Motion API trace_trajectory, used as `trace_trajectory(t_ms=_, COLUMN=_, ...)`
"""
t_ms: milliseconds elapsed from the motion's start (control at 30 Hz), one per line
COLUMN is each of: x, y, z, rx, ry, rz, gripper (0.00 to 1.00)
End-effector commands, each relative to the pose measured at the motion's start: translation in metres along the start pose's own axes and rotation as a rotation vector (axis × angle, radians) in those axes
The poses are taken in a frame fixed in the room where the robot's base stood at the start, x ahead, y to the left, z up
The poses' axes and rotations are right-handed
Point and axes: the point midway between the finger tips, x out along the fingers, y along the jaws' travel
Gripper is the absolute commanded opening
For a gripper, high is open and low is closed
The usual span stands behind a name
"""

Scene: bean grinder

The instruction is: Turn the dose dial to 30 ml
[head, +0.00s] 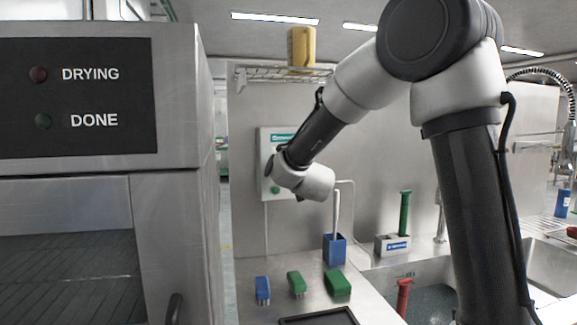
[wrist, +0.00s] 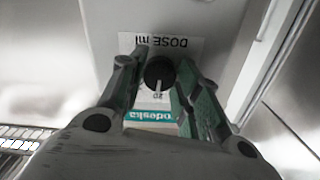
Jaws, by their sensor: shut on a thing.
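The dose dial (wrist: 158,72) is a round black knob with a white pointer line, on a white panel marked "DOSE ml". In the wrist view the panel's lettering is upside down. The pointer points down in the picture, towards a small number that looks like 20. My gripper (wrist: 162,65) has one finger on each side of the dial and is shut on it. In the head view the white dispenser (head: 268,150) with a teal label hangs on the wall. My wrist covers part of it, and the dial and gripper fingers are hidden there.
Below the dispenser, a steel counter (head: 300,276) bears a blue holder (head: 335,250) with a white-handled tool and several blue and green brushes (head: 297,284). A steel machine (head: 180,120) stands at left. A wire shelf (head: 275,75) with a yellow container (head: 301,47) is above.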

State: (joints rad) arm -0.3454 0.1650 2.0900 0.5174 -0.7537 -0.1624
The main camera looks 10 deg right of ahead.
Motion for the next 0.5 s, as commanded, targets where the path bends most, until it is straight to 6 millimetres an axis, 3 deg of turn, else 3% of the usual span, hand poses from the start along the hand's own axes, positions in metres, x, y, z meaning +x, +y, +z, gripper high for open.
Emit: trace_trajectory(t_ms=500, x=-0.0001, y=-0.0006, z=0.0002, rx=0.480, ry=-0.001, rz=0.000, gripper=0.09)
